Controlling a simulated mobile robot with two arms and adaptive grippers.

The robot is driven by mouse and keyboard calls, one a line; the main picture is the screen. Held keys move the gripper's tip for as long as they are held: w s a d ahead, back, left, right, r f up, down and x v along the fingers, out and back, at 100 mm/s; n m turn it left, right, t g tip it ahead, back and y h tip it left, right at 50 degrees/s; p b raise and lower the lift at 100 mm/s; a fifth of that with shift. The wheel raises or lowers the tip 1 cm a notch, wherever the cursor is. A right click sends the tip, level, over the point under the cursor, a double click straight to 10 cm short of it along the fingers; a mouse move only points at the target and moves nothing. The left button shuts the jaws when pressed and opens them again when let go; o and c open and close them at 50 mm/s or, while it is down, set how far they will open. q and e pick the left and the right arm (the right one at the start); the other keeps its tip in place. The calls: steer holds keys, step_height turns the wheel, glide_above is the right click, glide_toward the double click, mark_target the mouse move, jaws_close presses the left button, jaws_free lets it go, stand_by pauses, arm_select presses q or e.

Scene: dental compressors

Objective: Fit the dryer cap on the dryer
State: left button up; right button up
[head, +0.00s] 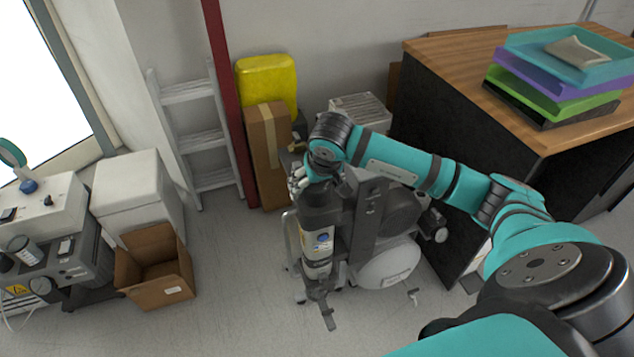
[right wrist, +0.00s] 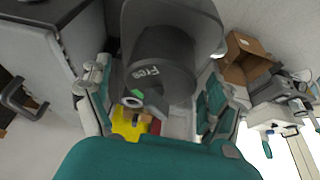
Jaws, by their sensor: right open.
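An upright cylinder, which looks like the dryer (head: 318,243), stands at the front of the compressor, with a dark upper part and a label lower down. My right gripper (head: 299,178) is at its top and partly hides it. In the right wrist view, a dark cylinder lettered "Free" (right wrist: 165,62) fills the middle, between and beyond the spread fingers of my right gripper (right wrist: 155,98). I cannot tell whether the dark top is the dryer cap or how it sits. The right gripper is open. My left gripper is not in view.
The compressor's white tank (head: 388,264) is right of the dryer. The wooden-topped cabinet (head: 455,62) stands right. A tall cardboard box (head: 268,150), yellow container (head: 266,80) and ladder (head: 190,135) are behind. An open cardboard box (head: 155,268) is left, with clear floor between.

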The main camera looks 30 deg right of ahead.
steer(key=v, duration=0.8)
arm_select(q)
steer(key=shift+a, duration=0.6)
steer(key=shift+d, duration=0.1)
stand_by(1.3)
